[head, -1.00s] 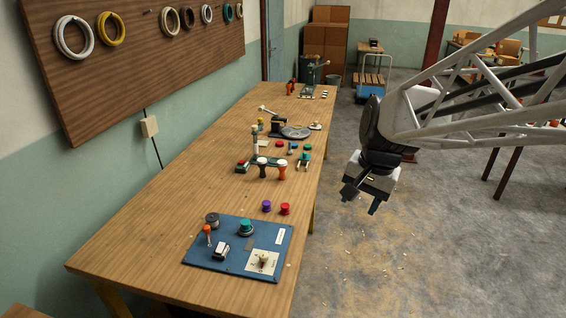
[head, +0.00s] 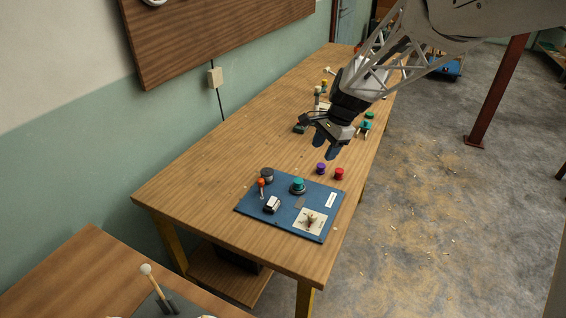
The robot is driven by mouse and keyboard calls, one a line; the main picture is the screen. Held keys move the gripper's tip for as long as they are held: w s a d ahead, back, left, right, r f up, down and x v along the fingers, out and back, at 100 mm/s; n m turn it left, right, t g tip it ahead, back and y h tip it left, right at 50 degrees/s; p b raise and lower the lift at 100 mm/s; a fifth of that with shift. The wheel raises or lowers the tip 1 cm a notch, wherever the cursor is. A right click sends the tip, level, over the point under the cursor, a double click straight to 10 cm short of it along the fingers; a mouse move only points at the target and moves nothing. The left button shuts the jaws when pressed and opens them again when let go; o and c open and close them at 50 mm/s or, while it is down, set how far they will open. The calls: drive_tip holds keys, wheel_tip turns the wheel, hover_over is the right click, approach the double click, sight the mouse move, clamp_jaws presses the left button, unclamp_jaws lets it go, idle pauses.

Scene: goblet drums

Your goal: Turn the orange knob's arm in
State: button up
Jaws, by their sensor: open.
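The orange knob (head: 262,182) stands at the left side of a blue panel (head: 288,219) on the wooden table. A short pale arm or stem shows below the knob, small in view; its exact angle is hard to tell. My gripper (head: 325,147) is open and empty, pointing down. It appears above the table, beyond the panel and up and right of the knob, apart from it.
The panel also carries a dark grey round knob (head: 267,174), a teal button (head: 298,185), a white rocker switch (head: 272,204) and a white dial plate (head: 310,221). Purple (head: 321,168) and red (head: 339,173) buttons stand behind it. Bare table (head: 205,190) lies left.

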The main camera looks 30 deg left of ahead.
sight(261, 180)
drive_tip(key=w+a+f+m, duration=0.1)
drive_tip(key=a+f, duration=0.5)
drive_tip(key=a, duration=0.3)
drive_tip(key=a+f+m+g, duration=0.1)
drive_tip(key=a+f, duration=0.5)
drive_tip(key=a, duration=0.4)
drive_tip(key=shift+w+f+g, duration=0.2)
drive_tip(key=shift+w+g, duration=0.1)
drive_tip(key=shift+w, duration=0.05)
drive_tip(key=shift+f, duration=0.15)
drive_tip(key=shift+x, duration=3.8)
drive_tip(key=shift+a, duration=0.1)
drive_tip(key=shift+c, duration=0.2)
drive_tip(key=c, duration=0.9)
